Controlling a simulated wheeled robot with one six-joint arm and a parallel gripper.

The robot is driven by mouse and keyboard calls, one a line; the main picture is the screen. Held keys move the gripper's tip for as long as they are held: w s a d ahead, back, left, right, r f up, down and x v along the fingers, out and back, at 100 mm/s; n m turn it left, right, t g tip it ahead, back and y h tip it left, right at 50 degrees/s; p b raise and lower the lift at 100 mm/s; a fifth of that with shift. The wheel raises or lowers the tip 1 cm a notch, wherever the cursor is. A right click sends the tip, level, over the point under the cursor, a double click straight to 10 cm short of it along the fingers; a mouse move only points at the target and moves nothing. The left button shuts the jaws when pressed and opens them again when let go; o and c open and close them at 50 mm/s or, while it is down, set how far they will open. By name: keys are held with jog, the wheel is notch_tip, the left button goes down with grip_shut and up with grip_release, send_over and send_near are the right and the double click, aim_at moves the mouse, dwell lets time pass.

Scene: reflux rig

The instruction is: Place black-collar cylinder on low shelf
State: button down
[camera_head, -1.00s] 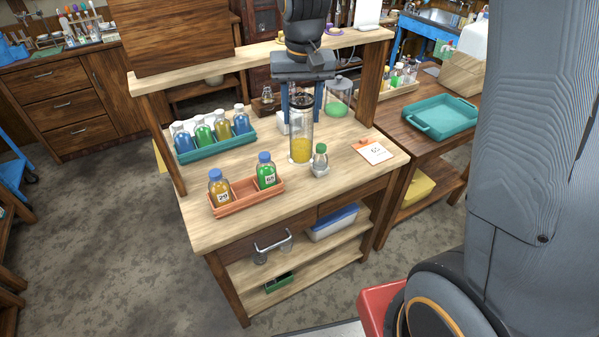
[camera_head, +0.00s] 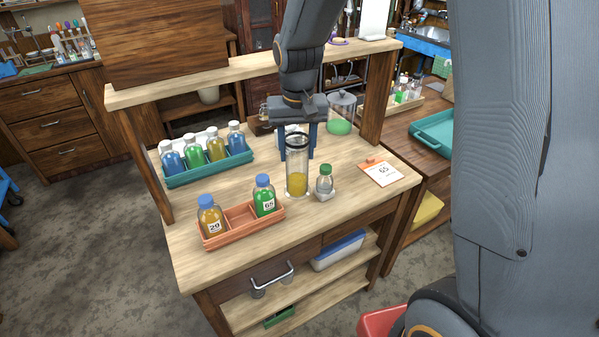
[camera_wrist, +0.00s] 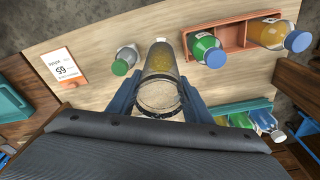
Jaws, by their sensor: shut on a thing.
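The black-collar cylinder (camera_head: 297,172) is a tall clear glass with a dark ring at its top and yellow liquid inside. It is upright above the middle of the bench top, and I cannot tell whether its base touches the wood. In the wrist view the cylinder (camera_wrist: 160,68) lies between the blue fingers of my gripper (camera_wrist: 160,100). The low shelf (camera_head: 325,294) is under the bench, partly hidden by the drawer front and the shelf above it.
A green-capped bottle (camera_head: 325,181) stands close right of the cylinder. An orange rack (camera_head: 232,232) with two bottles is front left, a teal rack (camera_head: 210,172) behind it. A drawer handle (camera_head: 272,275) sticks out in front. A blue-lidded box (camera_head: 338,250) and green box (camera_head: 279,317) occupy the shelves.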

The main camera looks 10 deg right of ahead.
aim_at(297, 167)
jog(key=shift+f+p, duration=0.65)
jog(key=shift+f, duration=2.25)
jog(key=c, duration=0.9)
grip_release()
